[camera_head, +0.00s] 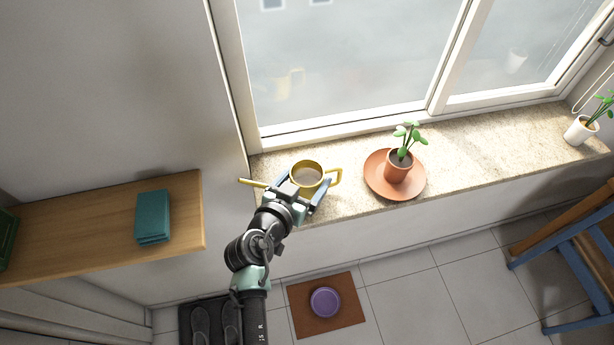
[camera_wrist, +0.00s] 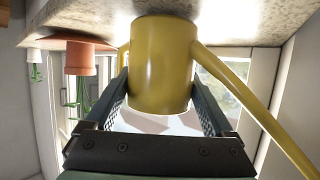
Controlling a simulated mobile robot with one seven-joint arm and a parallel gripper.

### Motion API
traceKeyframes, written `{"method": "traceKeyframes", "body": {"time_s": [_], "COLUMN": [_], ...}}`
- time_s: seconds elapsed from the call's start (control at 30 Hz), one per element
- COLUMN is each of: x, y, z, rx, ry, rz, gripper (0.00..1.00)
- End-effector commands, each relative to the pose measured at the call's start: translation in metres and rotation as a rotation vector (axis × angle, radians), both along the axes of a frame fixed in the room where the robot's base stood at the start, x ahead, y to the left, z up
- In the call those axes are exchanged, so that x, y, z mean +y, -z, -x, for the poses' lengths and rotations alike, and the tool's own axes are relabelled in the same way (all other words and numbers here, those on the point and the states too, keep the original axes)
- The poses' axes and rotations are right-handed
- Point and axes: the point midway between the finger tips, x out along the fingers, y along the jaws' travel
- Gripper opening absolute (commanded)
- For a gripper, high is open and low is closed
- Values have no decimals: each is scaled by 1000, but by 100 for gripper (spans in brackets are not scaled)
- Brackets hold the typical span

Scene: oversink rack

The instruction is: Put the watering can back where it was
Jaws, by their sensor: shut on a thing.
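The yellow watering can (camera_head: 322,168) is at the left end of the stone window sill (camera_head: 478,140), left of the potted plant. It is upright, its open top facing the head camera, with its spout to the left and its handle to the right. My gripper (camera_head: 305,186) is shut on the can's body, one finger on each side. In the wrist view, which is upside down, the can (camera_wrist: 160,65) sits between my fingers (camera_wrist: 160,95) with its base at the sill. I cannot tell whether the base touches the sill.
A terracotta pot (camera_head: 398,170) with a plant stands on a saucer (camera_head: 378,185) right of the can. A white pot (camera_head: 578,131) is at the far right. The window (camera_head: 345,60) is behind. A wooden shelf (camera_head: 100,225) with teal books (camera_head: 152,215) is left.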

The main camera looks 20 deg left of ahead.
Motion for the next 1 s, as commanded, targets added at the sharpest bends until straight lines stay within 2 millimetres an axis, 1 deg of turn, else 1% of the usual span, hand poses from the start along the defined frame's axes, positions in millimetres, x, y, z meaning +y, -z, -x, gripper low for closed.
{"method": "traceKeyframes", "body": {"time_s": [0.27,0.43,0.47,0.5,0.53,0.77,0.87,1.0], "x": [0,0,0,0,0,0,0,0], "y": [1,6,6,5,5,5,0,-2], "z": [-1,-1,0,0,0,0,0,13], "rx": [-5,-5,-2,-2,-2,-1,-1,-2], "ry": [-1,0,0,0,0,0,0,0], "rz": [-1,-2,-1,-1,-1,-1,0,1], "gripper": [10,10,91,98,100,100,100,100]}}
